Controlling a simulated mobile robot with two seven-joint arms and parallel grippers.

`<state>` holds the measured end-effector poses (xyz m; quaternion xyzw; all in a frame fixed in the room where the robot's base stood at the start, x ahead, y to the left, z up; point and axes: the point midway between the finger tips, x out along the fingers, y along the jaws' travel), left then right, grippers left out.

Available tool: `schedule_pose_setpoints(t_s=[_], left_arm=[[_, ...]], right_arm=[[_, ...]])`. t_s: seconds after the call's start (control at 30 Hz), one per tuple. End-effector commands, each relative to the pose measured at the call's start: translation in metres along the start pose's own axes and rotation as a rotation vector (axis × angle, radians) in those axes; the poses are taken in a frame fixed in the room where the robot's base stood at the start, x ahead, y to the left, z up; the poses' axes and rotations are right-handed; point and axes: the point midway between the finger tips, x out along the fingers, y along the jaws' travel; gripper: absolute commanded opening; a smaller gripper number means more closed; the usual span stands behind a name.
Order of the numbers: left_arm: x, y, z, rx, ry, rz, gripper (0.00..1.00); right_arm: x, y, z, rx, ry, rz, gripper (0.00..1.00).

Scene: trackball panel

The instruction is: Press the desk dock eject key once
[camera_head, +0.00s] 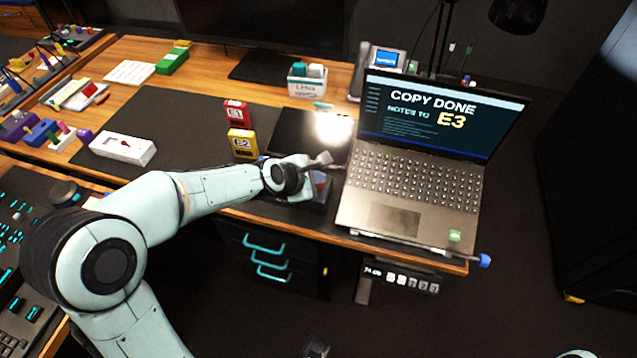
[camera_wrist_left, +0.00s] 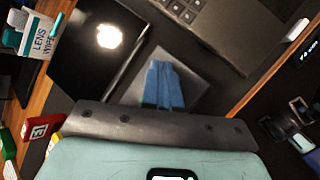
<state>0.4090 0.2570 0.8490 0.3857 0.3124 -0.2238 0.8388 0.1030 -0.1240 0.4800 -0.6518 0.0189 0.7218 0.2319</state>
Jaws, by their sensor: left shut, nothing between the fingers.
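A dark grey box-like unit (camera_head: 312,198), which looks like the desk dock, sits at the desk's front edge left of the laptop. It also shows in the left wrist view (camera_wrist_left: 197,78). My left gripper (camera_head: 321,181) is over it with its blue fingers shut and empty; they also show in the left wrist view (camera_wrist_left: 163,84). The gripper and wrist cover much of the unit, so I cannot make out the eject key or whether the fingertips touch it. A dark part at the bottom edge of the head view may be my right gripper (camera_head: 315,347); its jaws are unclear.
An open laptop (camera_head: 408,190) reads "COPY DONE, NOTES TO E3". A glossy black panel (camera_head: 290,130) with glare lies behind the gripper. Red E1 (camera_head: 236,112) and yellow E2 (camera_head: 242,143) blocks stand left. A white tray (camera_head: 122,147) is farther left; the dark mat between is clear.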

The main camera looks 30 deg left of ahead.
Motion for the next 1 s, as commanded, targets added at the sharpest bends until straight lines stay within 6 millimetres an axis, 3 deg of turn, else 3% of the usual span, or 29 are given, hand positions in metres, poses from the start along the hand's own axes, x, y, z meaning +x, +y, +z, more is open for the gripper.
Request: schedule_pose_setpoints(t_s=[0.7,1.0], left_arm=[[0.003,-0.003,-0.003,0.0,0.0,-0.001,0.0],[-0.006,0.004,0.004,0.0,0.0,0.0,0.0]], right_arm=[[0.004,0.001,0.0,0.001,-0.002,0.001,0.43],[-0.01,-0.003,0.001,-0.001,0.003,-0.001,0.43]])
